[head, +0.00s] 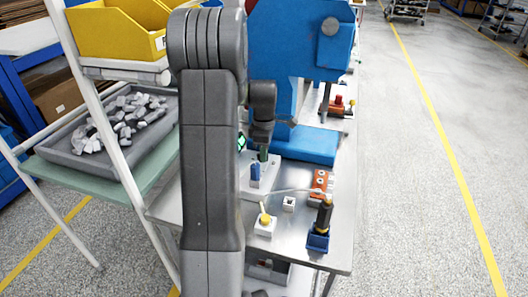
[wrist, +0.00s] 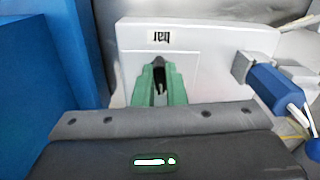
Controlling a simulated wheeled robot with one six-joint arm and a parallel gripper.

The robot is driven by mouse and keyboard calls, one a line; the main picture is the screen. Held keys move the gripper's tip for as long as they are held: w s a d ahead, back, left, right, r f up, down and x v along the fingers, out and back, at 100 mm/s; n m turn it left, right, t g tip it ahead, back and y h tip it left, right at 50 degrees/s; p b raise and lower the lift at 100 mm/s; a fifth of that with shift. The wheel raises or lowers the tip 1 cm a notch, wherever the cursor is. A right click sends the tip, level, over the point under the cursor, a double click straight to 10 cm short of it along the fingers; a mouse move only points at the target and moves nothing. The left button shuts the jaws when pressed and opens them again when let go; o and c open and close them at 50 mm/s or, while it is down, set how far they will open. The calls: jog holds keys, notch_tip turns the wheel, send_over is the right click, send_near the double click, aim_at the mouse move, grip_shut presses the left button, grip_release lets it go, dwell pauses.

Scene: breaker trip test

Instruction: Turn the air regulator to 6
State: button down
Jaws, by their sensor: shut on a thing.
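The air regulator shows in the wrist view as a white panel (wrist: 210,50) with an upside-down "bar" label (wrist: 161,37). My gripper (wrist: 160,88) has green fingers shut on a small dark part, apparently the regulator's knob (wrist: 158,66), in front of this panel. The fingers hide most of the knob, and I cannot read a dial or pointer. In the head view my gripper (head: 263,155) is low over the white block on the bench, partly hidden behind my arm.
A blue fitting (wrist: 272,88) sits close to the right of my gripper. A blue press (head: 292,60) stands behind it. On the bench (head: 325,255) are a yellow-topped switch (head: 265,222), a dark tool in a blue holder (head: 322,220) and an orange block (head: 320,182).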

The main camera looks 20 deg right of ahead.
jog(key=m, duration=0.5)
jog(key=shift+a+m, duration=0.1)
jog(key=shift+m, duration=0.2)
jog(key=shift+s+m, duration=0.1)
jog(key=shift+m, duration=2.1)
jog(key=shift+r, duration=0.1)
jog(key=c, duration=1.5)
grip_release()
notch_tip(320, 180, up, 14)
jog(key=shift+f, duration=0.15)
